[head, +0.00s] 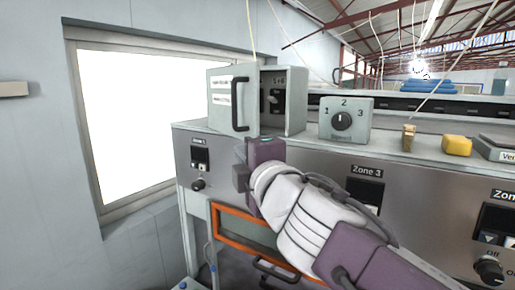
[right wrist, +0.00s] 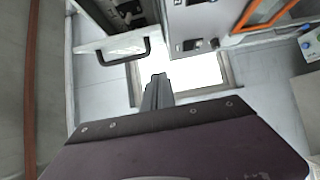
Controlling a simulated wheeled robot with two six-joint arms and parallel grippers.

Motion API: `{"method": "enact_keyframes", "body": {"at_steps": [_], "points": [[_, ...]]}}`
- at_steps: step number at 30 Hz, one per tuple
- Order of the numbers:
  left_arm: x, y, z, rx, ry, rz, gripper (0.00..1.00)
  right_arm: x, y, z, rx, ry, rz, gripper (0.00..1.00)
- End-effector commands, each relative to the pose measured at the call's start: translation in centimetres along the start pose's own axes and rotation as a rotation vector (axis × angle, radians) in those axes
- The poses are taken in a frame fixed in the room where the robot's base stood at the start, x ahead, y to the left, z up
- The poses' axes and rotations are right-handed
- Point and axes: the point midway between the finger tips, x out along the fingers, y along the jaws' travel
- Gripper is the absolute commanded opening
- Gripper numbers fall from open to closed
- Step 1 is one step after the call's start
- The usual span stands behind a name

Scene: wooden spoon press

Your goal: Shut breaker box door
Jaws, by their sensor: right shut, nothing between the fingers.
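The breaker box (head: 296,101) is a grey box on top of the machine in the head view. Its door (head: 221,99) stands partly open, swung toward the left, with a black handle (head: 240,104) on it. Dark breaker switches show inside. My right gripper (head: 240,176) is in front of the machine, just below the box and door, apart from the handle. In the right wrist view its fingers (right wrist: 157,88) are shut and empty. The door (right wrist: 100,45) and its handle (right wrist: 129,56) also show there, at upper left beyond the fingertips. My left gripper is not in view.
A rotary switch box (head: 345,121) stands right of the breaker box. A brass-coloured piece (head: 408,137) and a yellow block (head: 457,145) sit further right. The machine front (head: 312,153) has knobs and an orange-framed window (head: 244,234). A bright window (head: 130,122) is at left.

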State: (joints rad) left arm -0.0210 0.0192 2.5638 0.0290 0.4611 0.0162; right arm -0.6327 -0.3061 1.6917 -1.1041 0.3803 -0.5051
Motion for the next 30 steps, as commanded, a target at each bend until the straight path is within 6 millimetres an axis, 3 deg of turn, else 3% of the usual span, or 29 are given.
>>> {"method": "enact_keyframes", "body": {"at_steps": [7,17,24,30], "points": [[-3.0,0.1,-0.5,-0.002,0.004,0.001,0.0,3.0,0.4,0.1,-0.001,-0.003,-0.011,0.0],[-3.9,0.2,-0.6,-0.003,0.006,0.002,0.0,10.3,-0.1,0.1,0.003,-0.004,-0.009,0.0],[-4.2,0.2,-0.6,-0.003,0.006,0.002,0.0,10.9,-0.3,3.5,0.005,-0.006,-0.007,0.0],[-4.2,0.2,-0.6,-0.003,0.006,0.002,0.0,11.1,-0.3,4.0,0.005,-0.003,-0.007,0.0]]}}
